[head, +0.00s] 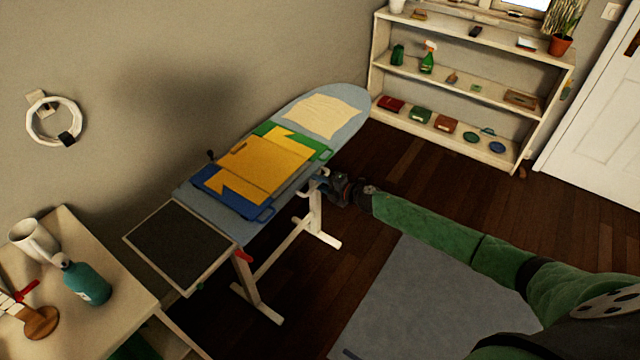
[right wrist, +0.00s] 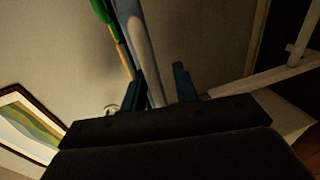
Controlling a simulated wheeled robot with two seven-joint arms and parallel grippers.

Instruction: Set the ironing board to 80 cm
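The ironing board (head: 350,103) stands along the wall on white legs, its top grey-blue. A folding board (head: 265,165) in yellow, green and blue and a cream cloth (head: 322,115) lie on it. A small red part (head: 243,256) shows under the board near its dark rest. My right gripper (head: 322,182) is at the board's near long edge, beside the folding board. In the right wrist view its fingers (right wrist: 162,88) are apart, with the board's edge (right wrist: 146,50) between them and a gap at the right finger. My left gripper is not in view.
A table (head: 125,290) with a mug (head: 33,240) and teal bottle (head: 84,280) stands at the left. A shelf unit (head: 470,95) stands at the back right near a white door (head: 600,140). A grey rug (head: 410,300) lies on the dark floor in front.

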